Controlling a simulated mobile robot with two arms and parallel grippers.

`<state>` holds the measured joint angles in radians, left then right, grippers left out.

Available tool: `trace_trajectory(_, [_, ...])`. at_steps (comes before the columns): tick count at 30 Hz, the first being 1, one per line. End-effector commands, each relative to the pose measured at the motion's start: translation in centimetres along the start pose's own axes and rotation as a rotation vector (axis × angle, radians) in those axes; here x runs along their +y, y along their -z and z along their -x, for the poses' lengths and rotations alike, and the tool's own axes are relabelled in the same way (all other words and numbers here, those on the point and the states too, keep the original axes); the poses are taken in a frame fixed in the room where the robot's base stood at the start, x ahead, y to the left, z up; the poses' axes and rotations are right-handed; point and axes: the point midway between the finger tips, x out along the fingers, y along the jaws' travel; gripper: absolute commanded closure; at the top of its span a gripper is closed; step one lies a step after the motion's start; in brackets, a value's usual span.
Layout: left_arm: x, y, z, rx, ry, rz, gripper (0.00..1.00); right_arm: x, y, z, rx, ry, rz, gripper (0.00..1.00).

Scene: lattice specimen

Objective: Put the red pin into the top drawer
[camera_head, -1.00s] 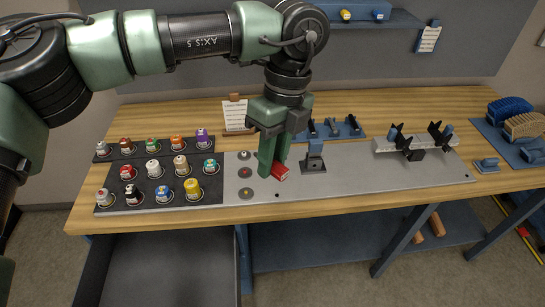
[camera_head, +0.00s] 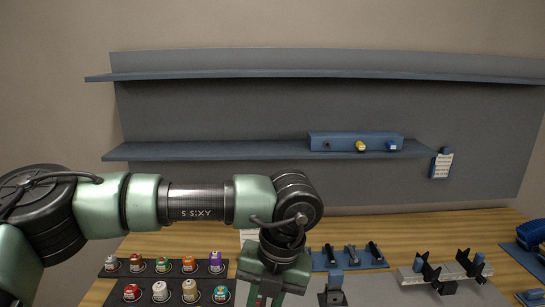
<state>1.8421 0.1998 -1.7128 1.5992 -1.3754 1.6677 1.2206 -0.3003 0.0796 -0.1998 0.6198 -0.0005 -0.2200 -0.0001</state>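My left arm comes in from the left, and its green gripper (camera_head: 266,302) points down at the bottom edge of the head view. The fingertips are cut off by the frame. A small piece of the red pin (camera_head: 260,300) shows between the fingers, which are shut on it; the rest is hidden or out of frame. I cannot tell its height above the bench. The drawer is out of view now. My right gripper is not in view.
A black rack of coloured-top jars (camera_head: 162,265) stands left of the gripper. A blue tray with dark tools (camera_head: 347,257) and a grey metal fixture (camera_head: 440,272) stand to the right. A blue holder (camera_head: 355,142) sits on the wall shelf (camera_head: 230,151).

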Motion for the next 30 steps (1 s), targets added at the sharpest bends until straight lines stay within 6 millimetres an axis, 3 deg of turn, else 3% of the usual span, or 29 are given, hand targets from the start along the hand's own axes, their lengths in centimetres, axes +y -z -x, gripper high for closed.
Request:
trace_trajectory(1, [0.6,0.1,-1.1,-0.023,0.002,-0.114,1.00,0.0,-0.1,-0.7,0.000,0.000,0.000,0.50])
trace_trajectory(12, [4.5,0.3,-6.1,-0.194,0.005,-0.952,1.00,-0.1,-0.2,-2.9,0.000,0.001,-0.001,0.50])
trace_trajectory(30, [9.7,1.8,-12.6,-0.421,0.006,-2.065,1.00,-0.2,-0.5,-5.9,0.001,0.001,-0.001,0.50])
